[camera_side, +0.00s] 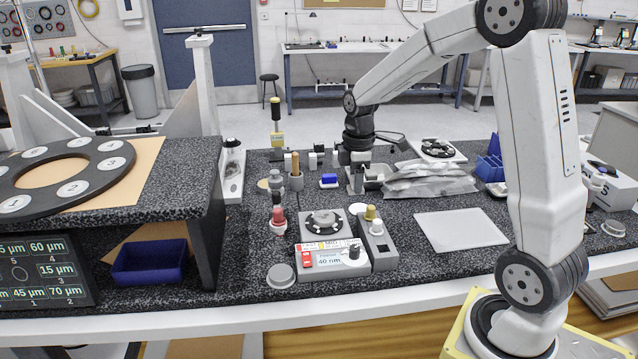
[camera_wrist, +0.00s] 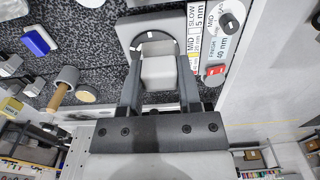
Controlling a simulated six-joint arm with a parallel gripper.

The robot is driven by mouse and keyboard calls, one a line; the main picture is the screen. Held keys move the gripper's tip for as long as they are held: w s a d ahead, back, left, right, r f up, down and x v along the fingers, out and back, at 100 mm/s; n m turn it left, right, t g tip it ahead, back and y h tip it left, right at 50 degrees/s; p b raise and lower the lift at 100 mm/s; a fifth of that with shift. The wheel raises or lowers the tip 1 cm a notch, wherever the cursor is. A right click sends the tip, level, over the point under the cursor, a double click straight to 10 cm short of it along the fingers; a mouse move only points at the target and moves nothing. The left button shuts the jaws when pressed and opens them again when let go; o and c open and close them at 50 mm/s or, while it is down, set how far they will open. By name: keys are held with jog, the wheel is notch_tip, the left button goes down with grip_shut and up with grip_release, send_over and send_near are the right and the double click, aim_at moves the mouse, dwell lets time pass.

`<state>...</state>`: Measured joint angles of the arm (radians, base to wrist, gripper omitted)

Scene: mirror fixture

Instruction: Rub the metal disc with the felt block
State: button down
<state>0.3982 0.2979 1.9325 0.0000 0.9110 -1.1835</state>
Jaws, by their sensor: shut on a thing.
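My gripper (camera_wrist: 158,88) is shut on a pale grey block, the felt block (camera_wrist: 158,72), with one dark finger on each side of it. In the side view my gripper (camera_side: 357,186) points down, behind and to the right of the polishing unit (camera_side: 330,262); the block is hard to make out there. The metal disc (camera_side: 323,222) sits on top of that unit, ringed by dark pieces. In the wrist view the disc's round holder shows beyond the block, which hides part of it. The side view shows a gap between gripper and disc.
A grey box with a brass knob (camera_side: 370,214) stands right of the unit. Behind are a blue block (camera_side: 329,180) and a grey cup with a wooden handle (camera_side: 295,178). A foil bag (camera_side: 430,180) lies right of my gripper. A pale mat (camera_side: 462,230) lies empty.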

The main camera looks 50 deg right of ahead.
aim_at(314, 217)
jog(key=shift+w+a+f, duration=0.2)
jog(key=shift+w+f, duration=0.45)
jog(key=shift+f, duration=0.4)
jog(key=shift+w+a+f, duration=0.25)
jog(key=shift+w+f, duration=0.45)
jog(key=shift+f, duration=0.4)
jog(key=shift+w+a+f, duration=0.2)
jog(key=shift+w+f, duration=0.45)
jog(key=shift+f, duration=0.4)
jog(key=shift+w+a+f, duration=0.4)
jog(key=shift+f, duration=0.15)
jog(key=shift+w+a, duration=1.75)
jog(key=shift+w, duration=0.05)
jog(key=shift+s+d, duration=2.15)
jog(key=shift+s, duration=0.15)
jog(key=shift+w+a, duration=1.95)
jog(key=shift+a, duration=0.05)
jog(key=shift+s+d, duration=1.95)
notch_tip(314, 217, up, 8)
